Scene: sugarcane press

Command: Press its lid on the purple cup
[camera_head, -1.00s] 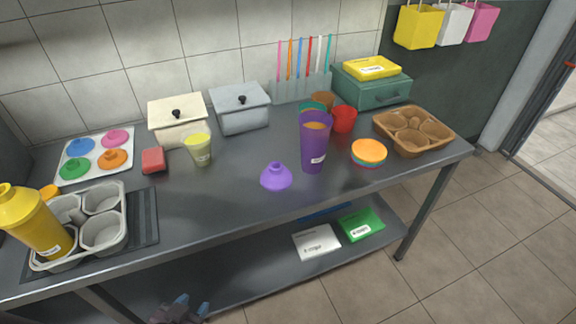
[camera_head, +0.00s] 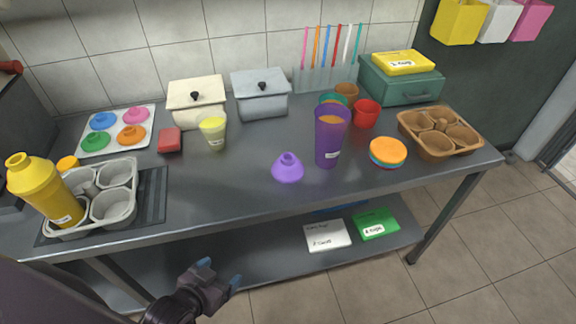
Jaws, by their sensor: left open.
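The purple cup (camera_head: 331,138) stands upright and uncovered on the grey table, with orange contents showing near its top. A purple dome lid (camera_head: 287,169) with a short spout lies on the table just left of the cup, apart from it. My left gripper (camera_head: 220,274) is at the bottom of the view, in front of the table's front edge and well short of the lid and cup. Its blue-tipped fingers are apart and nothing is between them. My right gripper is not in view.
A yellow-green cup (camera_head: 213,134) stands left of the lid. Stacked coloured discs (camera_head: 388,152) and a brown cup tray (camera_head: 440,133) are to the right, a red cup (camera_head: 366,113) behind. A grey carrier (camera_head: 112,208) holds a yellow bottle (camera_head: 42,190). The front middle of the table is clear.

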